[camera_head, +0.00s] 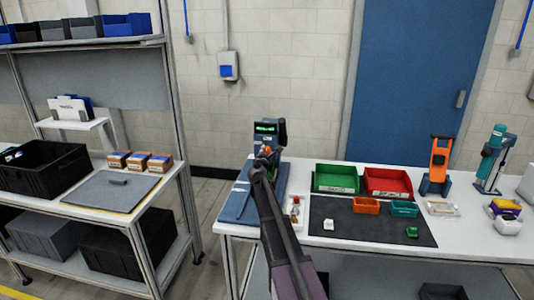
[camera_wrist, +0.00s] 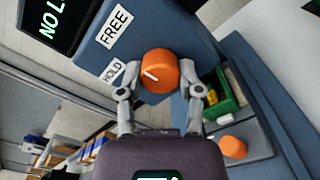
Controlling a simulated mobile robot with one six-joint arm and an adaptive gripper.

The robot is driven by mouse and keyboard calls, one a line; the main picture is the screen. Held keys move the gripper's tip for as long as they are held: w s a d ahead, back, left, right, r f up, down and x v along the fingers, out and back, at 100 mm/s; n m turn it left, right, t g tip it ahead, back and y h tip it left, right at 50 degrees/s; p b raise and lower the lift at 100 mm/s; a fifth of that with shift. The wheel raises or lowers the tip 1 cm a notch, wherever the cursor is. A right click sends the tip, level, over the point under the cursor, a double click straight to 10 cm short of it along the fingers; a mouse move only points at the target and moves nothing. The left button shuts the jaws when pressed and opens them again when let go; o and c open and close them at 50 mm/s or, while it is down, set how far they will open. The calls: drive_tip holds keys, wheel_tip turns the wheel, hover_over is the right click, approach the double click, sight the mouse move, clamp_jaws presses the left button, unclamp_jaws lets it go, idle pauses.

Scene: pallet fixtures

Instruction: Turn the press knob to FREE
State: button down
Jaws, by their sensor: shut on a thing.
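The orange press knob (camera_wrist: 160,66) sits on the blue-grey face of the press (camera_wrist: 185,22) in the wrist view. Its white mark lies on the side toward the HOLD label (camera_wrist: 112,70); the FREE label (camera_wrist: 116,27) is above that. My gripper (camera_wrist: 160,80) has one finger on each side of the knob and is shut on it. In the head view the press (camera_head: 266,129) stands at the left end of the white table, with a green-lit display, and my gripper (camera_head: 264,158) is at its front. My arm partly hides the knob there.
A second orange round part (camera_wrist: 232,147) shows below right in the wrist view. A green bin (camera_head: 336,180) and a red bin (camera_head: 387,183) stand right of the press, behind a dark mat (camera_head: 365,226) with small items. A shelf rack is at the left.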

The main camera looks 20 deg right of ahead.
drive_tip(key=shift+d, duration=0.1)
idle(0.4)
drive_tip(key=shift+c, duration=1.3)
unclamp_jaws()
drive_tip(key=shift+s, duration=0.1)
drive_tip(key=v, duration=1.2)
drive_tip(key=shift+m, duration=0.3)
